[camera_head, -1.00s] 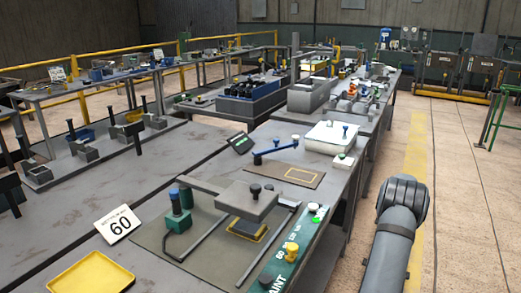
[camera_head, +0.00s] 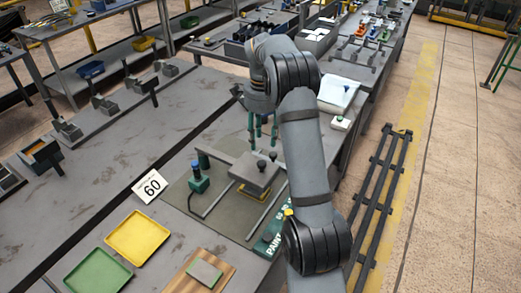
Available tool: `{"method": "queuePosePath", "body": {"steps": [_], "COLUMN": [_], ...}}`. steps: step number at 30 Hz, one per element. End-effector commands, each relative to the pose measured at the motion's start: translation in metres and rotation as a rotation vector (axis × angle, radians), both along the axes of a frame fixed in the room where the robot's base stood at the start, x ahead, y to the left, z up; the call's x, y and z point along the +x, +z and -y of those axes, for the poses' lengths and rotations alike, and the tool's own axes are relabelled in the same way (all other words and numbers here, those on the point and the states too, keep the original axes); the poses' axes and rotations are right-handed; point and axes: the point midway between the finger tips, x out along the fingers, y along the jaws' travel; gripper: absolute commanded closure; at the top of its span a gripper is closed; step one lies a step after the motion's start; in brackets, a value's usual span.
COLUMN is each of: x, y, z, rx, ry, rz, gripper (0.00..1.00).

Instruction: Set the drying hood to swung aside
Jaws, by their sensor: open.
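The drying hood appears to be the grey box-like head (camera_head: 250,174) with a dark knob (camera_head: 262,164) on top. It sits on a flat grey arm above a yellow-edged pad (camera_head: 256,195) on the dark mat. My gripper (camera_head: 262,140) points down with its green fingers apart, above and just behind the hood, and seems empty. Whether a finger touches the knob cannot be told, but they look apart. My arm hides part of the bench right of the hood.
A green-and-blue device (camera_head: 199,178) stands left of the hood, near a "60" sign (camera_head: 150,186). A yellow tray (camera_head: 138,237) and a green tray (camera_head: 98,272) lie in front. A green PAINT strip (camera_head: 270,240) runs beside my arm. A white box (camera_head: 338,95) stands behind.

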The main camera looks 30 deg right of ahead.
Motion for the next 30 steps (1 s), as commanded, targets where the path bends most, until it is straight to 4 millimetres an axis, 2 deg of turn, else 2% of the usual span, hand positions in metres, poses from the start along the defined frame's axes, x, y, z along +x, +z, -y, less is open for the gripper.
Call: {"method": "queuePosePath", "body": {"steps": [15, 21, 30], "x": [-0.002, -0.001, 0.000], "y": [-0.084, -0.099, -0.101], "z": [-0.001, 0.000, 0.000], "rx": [0.003, 0.002, 0.002], "ry": [0.000, -0.001, -0.001], "rz": [-0.005, -0.002, 0.000], "gripper": [0.56, 0.56, 0.57]}}
